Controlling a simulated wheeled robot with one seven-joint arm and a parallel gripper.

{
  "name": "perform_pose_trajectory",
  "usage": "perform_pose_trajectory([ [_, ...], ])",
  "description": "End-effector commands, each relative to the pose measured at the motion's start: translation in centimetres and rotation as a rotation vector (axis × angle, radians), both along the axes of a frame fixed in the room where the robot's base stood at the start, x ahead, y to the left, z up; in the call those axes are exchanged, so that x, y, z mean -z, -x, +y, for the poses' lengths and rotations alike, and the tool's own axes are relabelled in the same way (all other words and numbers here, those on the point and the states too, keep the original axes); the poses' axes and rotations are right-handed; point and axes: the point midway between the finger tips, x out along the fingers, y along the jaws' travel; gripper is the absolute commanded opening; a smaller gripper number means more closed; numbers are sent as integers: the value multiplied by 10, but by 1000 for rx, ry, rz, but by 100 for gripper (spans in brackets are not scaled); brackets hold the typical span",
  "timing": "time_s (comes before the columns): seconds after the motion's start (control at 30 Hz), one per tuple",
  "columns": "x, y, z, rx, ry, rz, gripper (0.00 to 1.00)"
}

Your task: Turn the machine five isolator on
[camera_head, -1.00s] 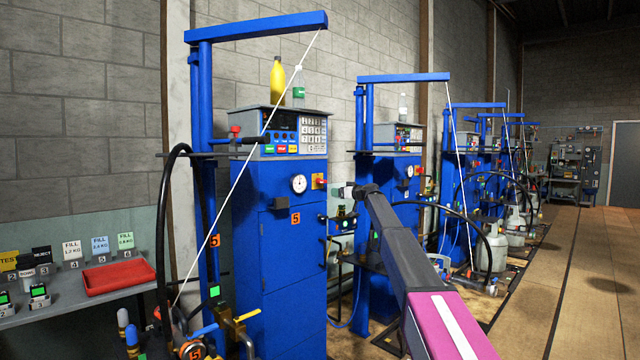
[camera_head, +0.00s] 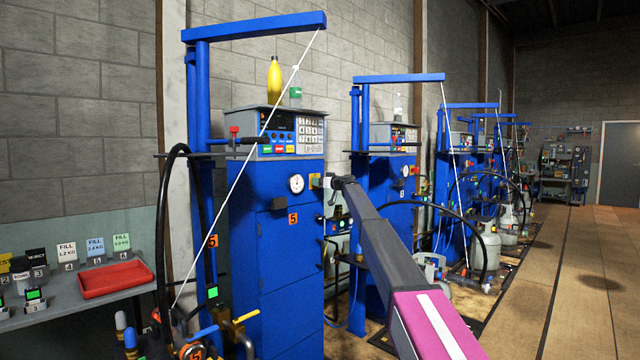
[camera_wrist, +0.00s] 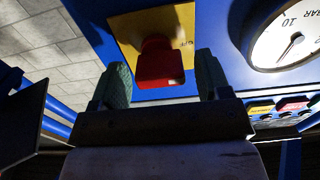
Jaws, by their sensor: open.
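Machine five is the near blue scale cabinet (camera_head: 275,240), marked with an orange 5 (camera_head: 293,219). Its isolator is a red knob (camera_wrist: 158,65) on a yellow plate (camera_wrist: 125,28) with "OFF" lettered near its right edge in the wrist view. In the head view a bit of the yellow plate (camera_head: 314,181) shows, and my gripper (camera_head: 330,183) covers the knob. In the wrist view my gripper (camera_wrist: 163,78) is open, one finger on each side of the knob. Gaps show between fingers and knob; whether the fingertips reach fully around it is unclear.
A round pressure gauge (camera_wrist: 287,35) sits close to the right of the plate in the wrist view. A yellow bottle (camera_head: 275,82) stands on top of the cabinet. A red tray (camera_head: 115,279) lies on the left bench. More blue scales stand behind.

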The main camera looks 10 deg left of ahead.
Motion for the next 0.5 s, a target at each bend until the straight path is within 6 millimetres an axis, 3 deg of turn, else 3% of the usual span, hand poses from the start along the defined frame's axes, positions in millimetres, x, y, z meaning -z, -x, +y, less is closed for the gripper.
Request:
perform_pose_trajectory([
  [0.33, 0, -3, 5, 1, 0, 0, 67],
  [0.47, 0, -3, 5, 0, 0, 0, 25],
  [0.5, 0, -3, 5, 0, 0, 0, 21],
])
